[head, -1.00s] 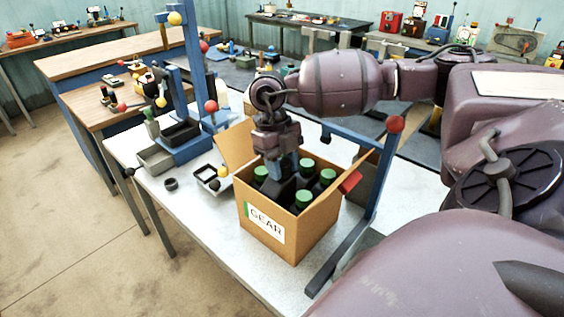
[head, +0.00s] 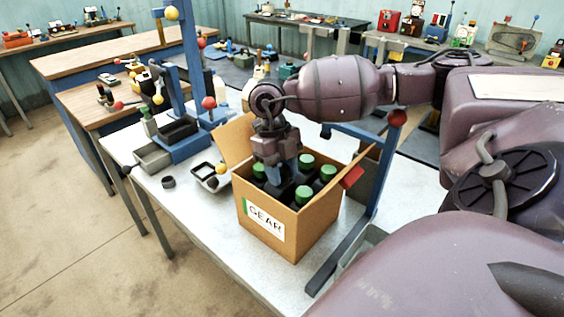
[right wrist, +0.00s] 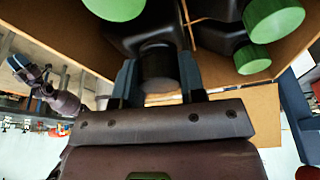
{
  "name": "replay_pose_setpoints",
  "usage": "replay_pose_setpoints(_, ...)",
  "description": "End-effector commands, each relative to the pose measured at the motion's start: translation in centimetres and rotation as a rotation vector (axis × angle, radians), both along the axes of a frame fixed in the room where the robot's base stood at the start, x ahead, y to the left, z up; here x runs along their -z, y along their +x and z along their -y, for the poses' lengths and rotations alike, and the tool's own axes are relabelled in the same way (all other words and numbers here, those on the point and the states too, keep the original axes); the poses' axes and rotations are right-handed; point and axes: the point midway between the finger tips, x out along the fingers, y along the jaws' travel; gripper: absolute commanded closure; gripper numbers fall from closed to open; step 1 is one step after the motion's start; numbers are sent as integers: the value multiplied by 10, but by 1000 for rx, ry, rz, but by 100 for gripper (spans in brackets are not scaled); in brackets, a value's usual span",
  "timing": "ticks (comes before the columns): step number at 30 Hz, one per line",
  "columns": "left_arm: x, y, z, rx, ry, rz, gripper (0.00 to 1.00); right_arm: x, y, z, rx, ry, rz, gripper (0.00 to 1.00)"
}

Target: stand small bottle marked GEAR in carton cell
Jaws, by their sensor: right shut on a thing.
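The carton (head: 306,229) stands on the table with its flaps open, and its front label reads GEAR. Several dark bottles with green caps (head: 303,194) stand inside it. A purple arm part, seemingly my left gripper (right wrist: 26,72), shows small at the left of the right wrist view.
A blue post frame with a red ball (head: 396,118) stands close at the carton's right. The table front (head: 222,238) is clear.

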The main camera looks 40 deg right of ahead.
Motion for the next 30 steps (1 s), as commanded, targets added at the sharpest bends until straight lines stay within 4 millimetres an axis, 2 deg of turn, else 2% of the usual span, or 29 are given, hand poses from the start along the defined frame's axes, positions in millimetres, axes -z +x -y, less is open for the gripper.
replay_pose_setpoints(30,9,2,1,2,0,1,57,15,0,0,-1,0,0,91)
